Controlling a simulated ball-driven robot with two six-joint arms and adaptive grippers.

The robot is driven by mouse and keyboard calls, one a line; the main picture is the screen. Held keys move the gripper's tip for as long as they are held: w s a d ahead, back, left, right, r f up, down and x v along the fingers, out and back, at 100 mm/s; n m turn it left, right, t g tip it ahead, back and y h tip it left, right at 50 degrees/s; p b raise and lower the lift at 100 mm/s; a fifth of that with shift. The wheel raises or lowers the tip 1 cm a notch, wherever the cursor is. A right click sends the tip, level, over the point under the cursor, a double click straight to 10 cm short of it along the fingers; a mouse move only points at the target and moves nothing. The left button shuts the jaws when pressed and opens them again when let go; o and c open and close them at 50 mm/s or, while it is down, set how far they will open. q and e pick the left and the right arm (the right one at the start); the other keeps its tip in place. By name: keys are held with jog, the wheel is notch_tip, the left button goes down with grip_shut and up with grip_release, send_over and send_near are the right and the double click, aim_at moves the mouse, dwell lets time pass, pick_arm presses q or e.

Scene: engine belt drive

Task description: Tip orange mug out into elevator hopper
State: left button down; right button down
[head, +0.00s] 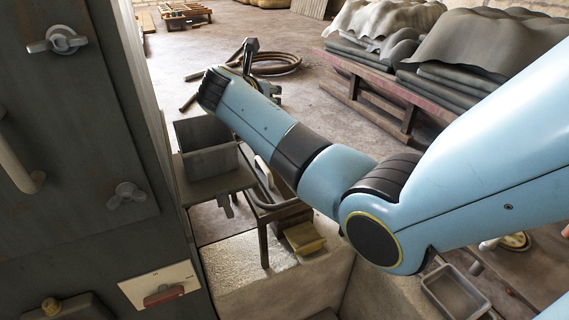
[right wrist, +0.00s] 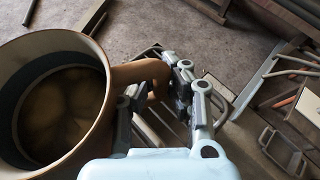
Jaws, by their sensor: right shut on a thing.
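The orange mug (right wrist: 98,115) fills the left of the right wrist view, with its open rim facing the camera. A dull yellowish-brown mass (right wrist: 62,112) shows inside it. My right gripper (right wrist: 160,92) is shut on the mug's handle (right wrist: 143,72). In the head view my right gripper (head: 258,72) is at the far end of the arm, partly hidden behind the wrist. I cannot make out the mug there. A grey open-topped box (head: 210,163), which looks like the hopper, stands below and left of the forearm. My left gripper is not in view.
A dark cabinet (head: 75,150) with wing knobs stands close on the left. A small metal stand (head: 280,212) and a yellow block (head: 304,237) are beside the box. Coiled hose (head: 278,64) lies on the floor behind. A rack with stacked sheets (head: 385,85) is at the back right.

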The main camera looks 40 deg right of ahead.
jog(key=s+d+f, duration=0.4)
jog(key=d, duration=0.4)
jog(key=s+d+f+b, duration=0.1)
jog(key=s+d+f, duration=0.3)
jog(key=d, duration=0.4)
jog(key=s+d+f, duration=0.5)
jog(key=d, duration=0.3)
jog(key=shift+a+r, duration=0.1)
jog(key=shift+r, duration=0.1)
